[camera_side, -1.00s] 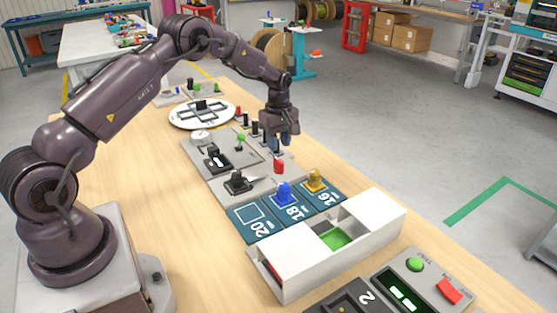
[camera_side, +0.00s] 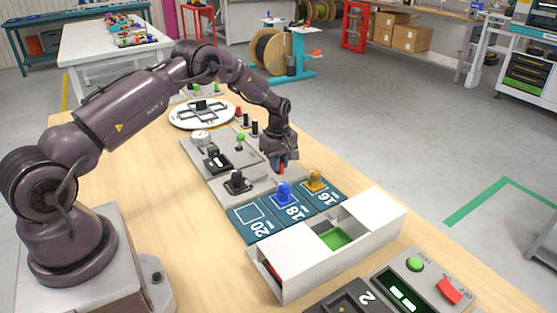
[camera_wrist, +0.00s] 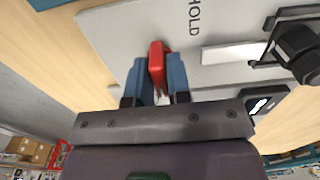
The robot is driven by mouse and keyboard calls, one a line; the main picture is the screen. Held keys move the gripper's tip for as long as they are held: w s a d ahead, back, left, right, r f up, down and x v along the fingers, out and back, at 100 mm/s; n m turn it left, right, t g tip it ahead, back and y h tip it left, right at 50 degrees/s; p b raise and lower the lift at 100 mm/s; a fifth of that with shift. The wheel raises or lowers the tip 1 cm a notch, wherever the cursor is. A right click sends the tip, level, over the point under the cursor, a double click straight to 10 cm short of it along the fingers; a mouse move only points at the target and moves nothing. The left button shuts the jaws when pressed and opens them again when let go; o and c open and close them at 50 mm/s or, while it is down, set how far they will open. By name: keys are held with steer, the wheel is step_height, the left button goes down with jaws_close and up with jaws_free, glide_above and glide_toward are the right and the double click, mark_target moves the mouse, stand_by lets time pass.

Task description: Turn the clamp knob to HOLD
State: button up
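The red clamp knob (camera_side: 281,168) stands upright on the grey panel, at the panel's right side in the side view. My gripper (camera_side: 279,160) points down over it, with its blue fingers around it. In the wrist view the knob (camera_wrist: 157,58) sits between the two blue fingertips (camera_wrist: 158,75), which appear to press on it from both sides with no clear gap. The word HOLD (camera_wrist: 195,17) is printed on the panel beyond the knob. The knob's lower part and any pointer mark are hidden by the fingers.
A black knob (camera_side: 237,181) and a black switch block (camera_side: 217,160) are on the same panel. A white box (camera_side: 380,217) lies in front. Black posts (camera_side: 254,128) stand behind my gripper.

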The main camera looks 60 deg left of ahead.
jaws_close()
steer(key=n, duration=0.8)
steer(key=shift+n, duration=0.4)
steer(key=n, duration=0.3)
steer(key=shift+n, duration=1.2)
steer(key=n, duration=0.4)
steer(key=shift+o, duration=2.2)
jaws_free()
